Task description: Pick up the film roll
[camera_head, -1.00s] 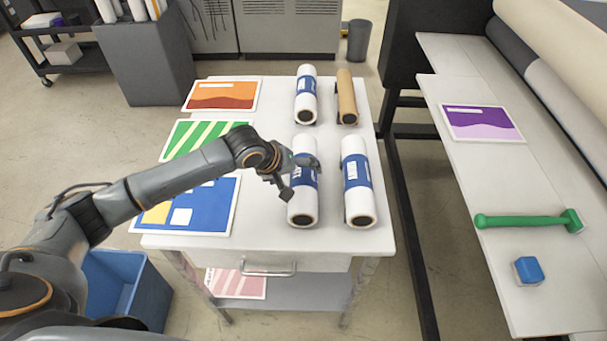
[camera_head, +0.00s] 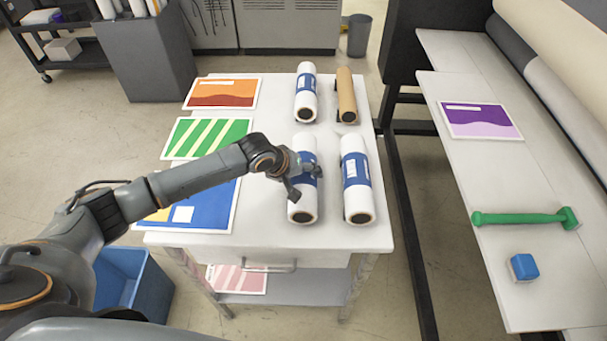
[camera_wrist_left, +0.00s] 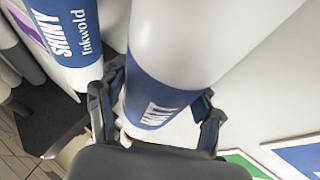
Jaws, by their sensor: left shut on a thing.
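A white film roll with a blue label band (camera_head: 302,207) lies on the white cart top, its dark-cored end facing me. My left gripper (camera_head: 304,178) is shut on this roll around the label band. In the left wrist view the gripper's fingers (camera_wrist_left: 158,108) sit on both sides of the film roll (camera_wrist_left: 180,50). A second white roll with a blue label (camera_head: 357,180) lies just to the right; in the wrist view its label reads "SHINY Inkwold" (camera_wrist_left: 72,35). Two more rolls lie behind, one white and blue (camera_head: 306,92) and one brown (camera_head: 346,95). My right gripper is not in view.
Orange (camera_head: 222,93), green (camera_head: 205,138) and blue (camera_head: 205,205) prints lie along the cart's left side. A blue bin (camera_head: 150,285) stands at lower left. The bench at right holds a purple print (camera_head: 481,121), a green-handled tool (camera_head: 520,218) and a blue block (camera_head: 525,267).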

